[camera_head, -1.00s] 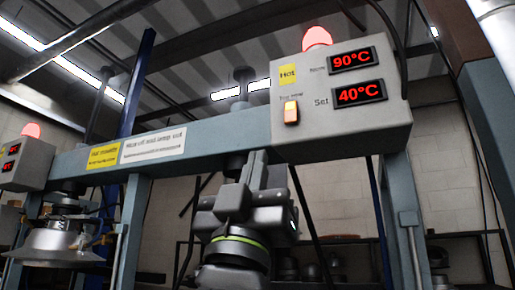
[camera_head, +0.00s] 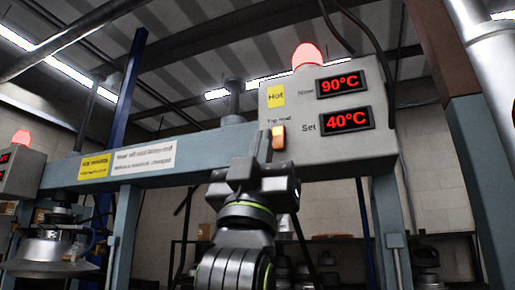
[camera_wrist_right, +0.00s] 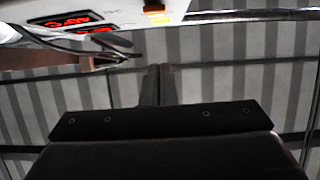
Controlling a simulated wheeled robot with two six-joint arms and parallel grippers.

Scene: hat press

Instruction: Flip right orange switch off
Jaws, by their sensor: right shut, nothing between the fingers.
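The right orange switch (camera_head: 278,137) is on the front of the right grey control box (camera_head: 300,158), under the yellow "Hot" label. It glows orange. My right gripper (camera_head: 264,132) is shut and empty, pointing up, with its tips just left of and very close to the switch. I cannot tell whether they touch it. In the right wrist view the switch (camera_wrist_right: 155,8) shows at the top edge, beyond the shut fingers (camera_wrist_right: 158,70). My left gripper is not in view.
The box has red displays reading 90°C (camera_head: 342,85) and 40°C (camera_head: 346,120), with a lit red lamp (camera_head: 308,56) on top. A blue-grey beam (camera_head: 200,155) runs left from it. Another control box (camera_head: 15,172) and a metal press head (camera_head: 50,252) are at far left.

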